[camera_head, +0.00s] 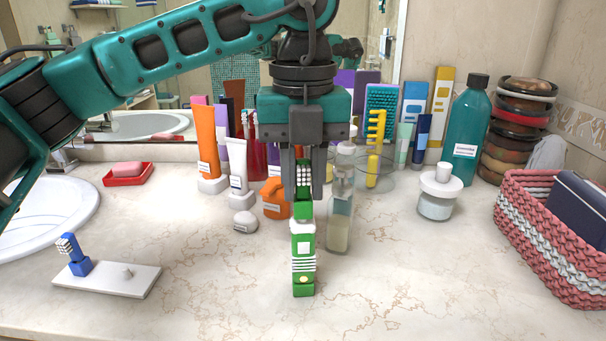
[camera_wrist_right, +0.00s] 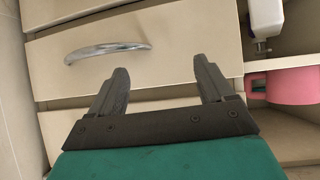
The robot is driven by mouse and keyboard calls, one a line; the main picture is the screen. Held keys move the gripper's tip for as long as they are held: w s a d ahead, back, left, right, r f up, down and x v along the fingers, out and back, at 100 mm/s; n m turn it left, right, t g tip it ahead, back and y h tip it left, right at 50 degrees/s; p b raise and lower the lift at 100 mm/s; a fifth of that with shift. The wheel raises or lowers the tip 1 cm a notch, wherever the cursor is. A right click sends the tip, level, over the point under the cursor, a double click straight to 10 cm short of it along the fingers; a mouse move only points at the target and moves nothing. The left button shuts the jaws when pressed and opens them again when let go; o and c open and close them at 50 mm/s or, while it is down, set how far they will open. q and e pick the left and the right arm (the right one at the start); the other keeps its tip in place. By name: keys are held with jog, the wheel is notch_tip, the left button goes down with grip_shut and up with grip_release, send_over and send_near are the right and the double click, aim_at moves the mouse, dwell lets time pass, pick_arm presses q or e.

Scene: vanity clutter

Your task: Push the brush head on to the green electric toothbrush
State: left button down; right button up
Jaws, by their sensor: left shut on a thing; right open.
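The green electric toothbrush (camera_head: 303,270) stands upright near the front middle of the counter, with white panels and ribs on its front. The green brush head (camera_head: 303,208), with white bristles, is upright between the fingers of my left gripper (camera_head: 303,195). My left gripper points down and is shut on it. The brush head is in line above the toothbrush with its lower end at the toothbrush's top; I cannot tell how far it is seated. My right gripper (camera_wrist_right: 155,80) is open and empty in the right wrist view, in front of drawers.
A white holder (camera_head: 130,283) with a blue brush head (camera_head: 75,258) lies at left. A clear bottle (camera_head: 341,205) stands close on the right of my left gripper. A pink basket (camera_head: 540,250) is at right. The counter's front right is clear.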

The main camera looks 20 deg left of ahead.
aim_at(303, 160)
pick_arm(q)
jog(key=shift+f+b, duration=0.3)
jog(key=shift+f, duration=0.1)
pick_arm(e)
jog(key=shift+f, duration=0.3)
pick_arm(q)
jog(key=c, duration=0.9)
grip_release()
jog(key=shift+o, duration=0.2)
pick_arm(e)
jog(key=shift+a, duration=0.1)
pick_arm(q)
jog(key=shift+r, duration=0.5)
notch_tip(303, 160, up, 11)
jog(key=shift+f+p, duration=0.1)
jog(key=shift+p, duration=0.95)
jog(key=shift+r, duration=0.6)
pick_arm(e)
jog(key=shift+d+r, duration=0.2)
jog(key=shift+r, duration=0.95)
jog(key=shift+a, duration=0.1)
